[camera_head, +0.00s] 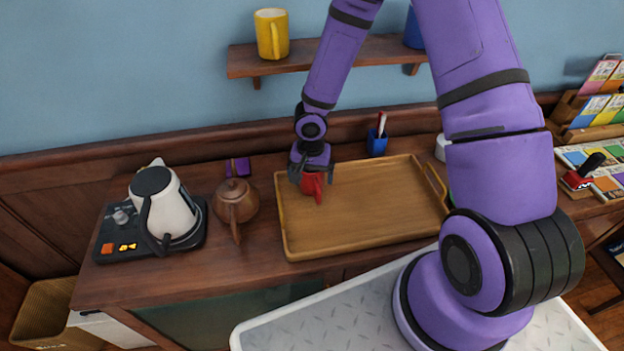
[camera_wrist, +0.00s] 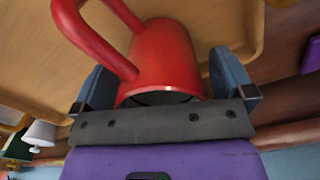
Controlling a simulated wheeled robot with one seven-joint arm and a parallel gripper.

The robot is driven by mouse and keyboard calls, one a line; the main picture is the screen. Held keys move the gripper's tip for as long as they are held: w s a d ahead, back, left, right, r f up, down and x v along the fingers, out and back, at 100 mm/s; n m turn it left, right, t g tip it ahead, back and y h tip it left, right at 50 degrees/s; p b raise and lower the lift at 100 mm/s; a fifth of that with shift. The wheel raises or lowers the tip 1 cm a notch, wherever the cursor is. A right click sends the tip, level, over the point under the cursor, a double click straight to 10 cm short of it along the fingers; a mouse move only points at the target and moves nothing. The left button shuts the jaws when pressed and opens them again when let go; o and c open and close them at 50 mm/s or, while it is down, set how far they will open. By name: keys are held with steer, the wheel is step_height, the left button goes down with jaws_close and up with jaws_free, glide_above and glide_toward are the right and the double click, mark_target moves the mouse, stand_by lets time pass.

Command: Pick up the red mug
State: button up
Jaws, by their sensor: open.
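The red mug (camera_head: 312,184) stands on the left part of the wooden tray (camera_head: 370,235), mostly hidden under my gripper in the head view. My gripper (camera_head: 311,172) is over the mug from above. In the wrist view the red mug (camera_wrist: 168,60) lies between the two fingers of my gripper (camera_wrist: 165,85), with its handle to the upper left. The fingers are apart, one on each side of the mug. I cannot tell whether they touch it.
A brown teapot (camera_head: 236,201) and a white kettle (camera_head: 172,208) on a black base stand left of the tray. A blue pen cup (camera_head: 377,143) is behind it. A shelf (camera_head: 335,55) with a yellow mug (camera_head: 272,34) hangs above. The tray's middle is clear.

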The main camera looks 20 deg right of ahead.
steer(key=c, duration=1.1)
steer(key=shift+r, duration=0.1)
